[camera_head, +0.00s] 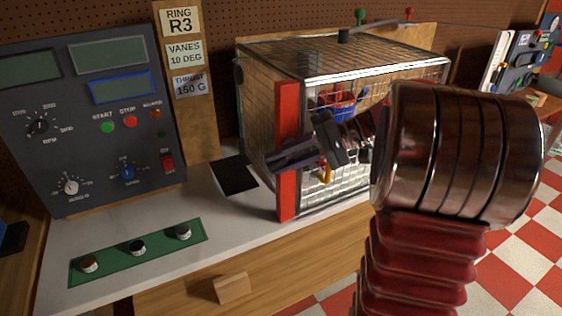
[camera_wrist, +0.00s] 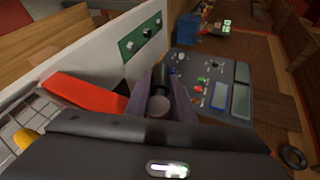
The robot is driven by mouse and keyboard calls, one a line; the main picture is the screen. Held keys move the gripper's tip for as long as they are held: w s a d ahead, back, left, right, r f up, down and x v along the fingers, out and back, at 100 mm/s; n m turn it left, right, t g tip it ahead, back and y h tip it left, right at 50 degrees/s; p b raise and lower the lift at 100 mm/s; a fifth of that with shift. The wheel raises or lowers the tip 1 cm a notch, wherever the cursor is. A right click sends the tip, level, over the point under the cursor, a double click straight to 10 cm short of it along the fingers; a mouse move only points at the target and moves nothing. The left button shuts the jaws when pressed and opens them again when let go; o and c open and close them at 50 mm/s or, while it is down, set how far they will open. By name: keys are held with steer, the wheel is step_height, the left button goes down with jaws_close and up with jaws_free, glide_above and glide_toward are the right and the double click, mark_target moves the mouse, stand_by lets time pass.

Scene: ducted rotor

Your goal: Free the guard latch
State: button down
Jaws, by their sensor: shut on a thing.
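The guard is a wire cage (camera_head: 345,70) with a red upright bar (camera_head: 288,105) on its front left edge. The bar shows in the wrist view as a red strip (camera_wrist: 85,94). My gripper (camera_head: 273,161) reaches across the front of the bar, its fingers pointing left. In the wrist view my gripper (camera_wrist: 162,76) has its fingers on both sides of a dark cylinder with a grey rounded end (camera_wrist: 159,104), likely the latch knob. It is shut on this piece. In the head view my fingers hide the piece, and how it joins the guard cannot be told.
A grey control panel (camera_head: 95,120) stands at left. A green strip with several knobs (camera_head: 137,247) and a black pad (camera_head: 235,175) lie on the white bench top (camera_head: 215,215). A blue and red rotor part (camera_head: 340,105) shows inside the cage. The front bench top is mostly clear.

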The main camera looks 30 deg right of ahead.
steer(key=shift+f, duration=0.15)
steer(key=c, duration=1.5)
jaws_free()
steer(key=shift+c, duration=0.2)
steer(key=shift+d, duration=0.15)
steer(key=v, duration=1.3)
steer(key=shift+d+r, duration=0.2)
steer(key=shift+r, duration=0.1)
steer(key=shift+s, duration=0.1)
